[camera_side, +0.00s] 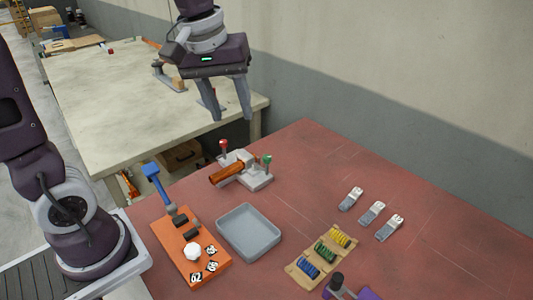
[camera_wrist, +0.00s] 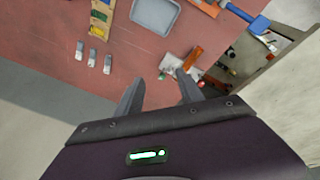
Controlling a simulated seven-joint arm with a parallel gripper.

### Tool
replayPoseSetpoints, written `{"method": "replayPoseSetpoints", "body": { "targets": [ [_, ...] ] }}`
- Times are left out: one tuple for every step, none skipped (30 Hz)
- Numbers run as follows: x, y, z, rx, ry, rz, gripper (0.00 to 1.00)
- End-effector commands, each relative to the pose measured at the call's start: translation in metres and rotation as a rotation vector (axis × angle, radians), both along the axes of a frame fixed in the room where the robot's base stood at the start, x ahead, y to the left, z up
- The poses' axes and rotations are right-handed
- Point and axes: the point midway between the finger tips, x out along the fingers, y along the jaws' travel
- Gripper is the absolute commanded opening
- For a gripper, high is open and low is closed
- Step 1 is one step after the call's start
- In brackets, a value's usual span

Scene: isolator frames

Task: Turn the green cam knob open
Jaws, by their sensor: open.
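The green cam knob (camera_side: 267,160) stands upright on the right side of a pale fixture (camera_side: 258,182) on the red table. A red knob (camera_side: 222,146) stands on the fixture's back left side, and an orange-brown cylinder (camera_side: 226,173) lies across it. My gripper (camera_side: 231,117) is open and empty, raised above and behind the fixture in the side view. In the wrist view the fixture (camera_wrist: 170,63) shows just beyond and between my open fingers (camera_wrist: 159,76), with the cylinder (camera_wrist: 193,58) to its right.
A grey tray (camera_side: 248,255) sits in front of the fixture. An orange board (camera_side: 165,238) with a blue-handled tool (camera_side: 157,182) is at left. A wooden rack (camera_side: 298,268) with colored coils and several grey clips (camera_side: 372,212) lie right. Bare table surrounds the fixture's right side.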

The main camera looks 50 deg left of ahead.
Motion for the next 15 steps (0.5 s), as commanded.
{"method": "replayPoseSetpoints", "body": {
  "targets": [
    [0.031, 0.009, -0.018, -0.028, 0.054, 0.119, 0.45],
    [0.049, 0.015, -0.029, -0.044, 0.080, 0.199, 0.45],
    [0.070, 0.022, -0.045, -0.061, 0.112, 0.300, 0.45],
    [0.084, 0.027, -0.058, -0.071, 0.135, 0.370, 0.45],
    [0.096, 0.032, -0.071, -0.080, 0.154, 0.435, 0.45],
    [0.109, 0.038, -0.087, -0.089, 0.177, 0.512, 0.45],
    [0.117, 0.042, -0.098, -0.094, 0.191, 0.562, 0.45],
    [0.123, 0.045, -0.108, -0.097, 0.204, 0.603, 0.45],
    [0.129, 0.048, -0.118, -0.101, 0.215, 0.647, 0.45],
    [0.133, 0.050, -0.124, -0.102, 0.222, 0.672, 0.45],
    [0.135, 0.051, -0.129, -0.104, 0.227, 0.693, 0.45],
    [0.137, 0.053, -0.134, -0.105, 0.232, 0.708, 0.45],
    [0.137, 0.053, -0.138, -0.105, 0.234, 0.715, 0.45],
    [0.137, 0.053, -0.142, -0.105, 0.236, 0.718, 0.45],
    [0.137, 0.053, -0.149, -0.105, 0.236, 0.718, 0.45]
  ]
}}
